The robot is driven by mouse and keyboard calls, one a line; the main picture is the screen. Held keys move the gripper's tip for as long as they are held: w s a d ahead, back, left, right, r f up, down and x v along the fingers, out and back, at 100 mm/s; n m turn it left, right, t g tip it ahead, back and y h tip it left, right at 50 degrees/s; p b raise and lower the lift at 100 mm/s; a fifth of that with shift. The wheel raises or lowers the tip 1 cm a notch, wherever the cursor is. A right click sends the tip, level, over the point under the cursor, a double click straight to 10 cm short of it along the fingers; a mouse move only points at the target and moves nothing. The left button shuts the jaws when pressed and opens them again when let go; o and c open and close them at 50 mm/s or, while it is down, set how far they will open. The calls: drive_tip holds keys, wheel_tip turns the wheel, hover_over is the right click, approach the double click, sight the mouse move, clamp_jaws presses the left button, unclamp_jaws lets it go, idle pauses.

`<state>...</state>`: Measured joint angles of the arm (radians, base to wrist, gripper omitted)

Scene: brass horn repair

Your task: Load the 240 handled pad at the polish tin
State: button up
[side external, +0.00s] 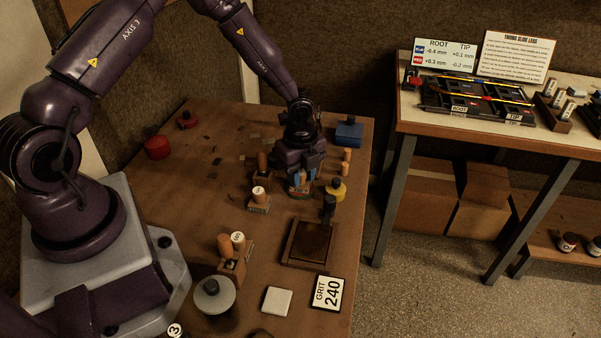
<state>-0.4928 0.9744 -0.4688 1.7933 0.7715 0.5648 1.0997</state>
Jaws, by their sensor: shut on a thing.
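My gripper (300,188) points down over the right part of the brown workbench (190,215). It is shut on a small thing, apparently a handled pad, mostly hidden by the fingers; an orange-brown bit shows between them. I cannot read any grit on it. Other handled pads with wooden handles and white caps stand on the bench: one (259,198) just left of the gripper, another (238,243) nearer the front. I cannot tell which container is the polish tin; a yellow round one (336,190) stands right of the gripper.
A square dark tray (308,243) lies in front of the gripper. A grey round pot (214,295) and a pale square block (277,300) are at the front. A red pot (157,147) and a blue box (349,132) stand further back. The bench's left middle is mostly clear.

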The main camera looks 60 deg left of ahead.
drive_tip(key=shift+r, duration=3.5)
